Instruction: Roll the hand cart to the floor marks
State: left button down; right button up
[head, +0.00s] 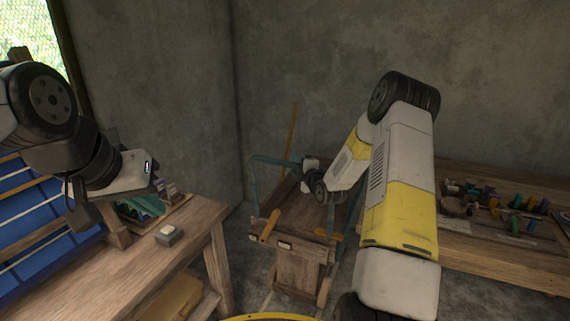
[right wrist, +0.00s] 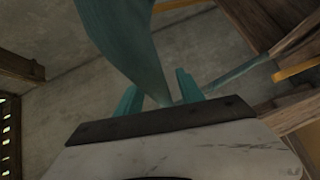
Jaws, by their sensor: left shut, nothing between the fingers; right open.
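The wooden hand cart (head: 297,270) stands on the floor near the room's corner. It has teal bars and orange grips, one at its front left (head: 269,226). My right gripper (head: 297,159) is over the cart beside its teal bars; its fingers are hard to make out in the head view. In the right wrist view its two teal fingers (right wrist: 158,92) are apart, with a broad teal bar (right wrist: 125,35) reaching down toward the gap; contact cannot be told. My left gripper (head: 143,207) is shut and empty above the left table. A faint pale line on the floor (head: 267,301) may be a floor mark.
Grey walls close off the back. Bare floor shows between the left table and the cart.

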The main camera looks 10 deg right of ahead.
jog(key=shift+x, duration=0.8)
grip_shut()
dwell(0.9)
